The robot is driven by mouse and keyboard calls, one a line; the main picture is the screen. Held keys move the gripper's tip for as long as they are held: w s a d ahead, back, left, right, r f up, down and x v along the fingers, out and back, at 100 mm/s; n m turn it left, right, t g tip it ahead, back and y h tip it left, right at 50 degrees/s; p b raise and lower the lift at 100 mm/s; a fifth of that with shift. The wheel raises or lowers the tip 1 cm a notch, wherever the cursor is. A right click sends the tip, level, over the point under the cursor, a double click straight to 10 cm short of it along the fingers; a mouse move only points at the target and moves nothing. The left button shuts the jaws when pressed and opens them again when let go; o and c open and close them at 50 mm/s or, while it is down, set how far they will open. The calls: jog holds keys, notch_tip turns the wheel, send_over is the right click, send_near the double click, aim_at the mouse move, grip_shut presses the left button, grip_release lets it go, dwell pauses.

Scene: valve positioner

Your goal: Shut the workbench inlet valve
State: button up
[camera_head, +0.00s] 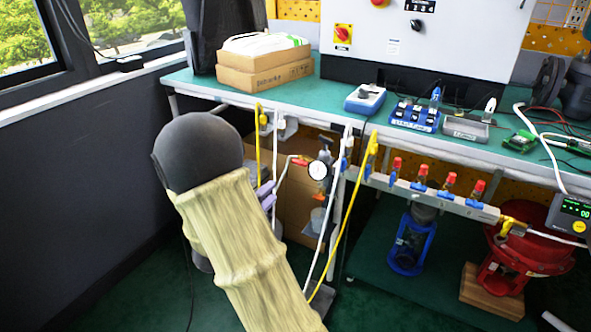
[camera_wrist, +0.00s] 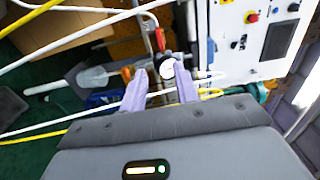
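The inlet valve appears to be the small fitting with a red handle (camera_head: 300,161) on the white hose below the workbench's front edge. A round white pressure gauge (camera_head: 318,170) sits just right of it. In the wrist view the red handle (camera_wrist: 160,40) lies just beyond the fingertips, above the gauge (camera_wrist: 167,64). My gripper (camera_wrist: 159,76) is open, with its two purple fingers apart and nothing seen held between them. In the head view the fingers (camera_head: 267,194) show left of and below the valve, partly hidden by my arm. Contact with the valve cannot be made out.
The green workbench (camera_head: 205,84) carries cardboard boxes (camera_head: 262,70) and a blue meter (camera_head: 365,98). White and yellow hoses (camera_head: 357,190) hang in front. A manifold with several red-capped valves (camera_head: 420,177) runs right of the gauge. A dark wall stands left.

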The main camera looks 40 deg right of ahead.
aim_at(298, 164)
jog(key=b+x, duration=0.3)
jog(key=x, duration=1.1)
grip_shut()
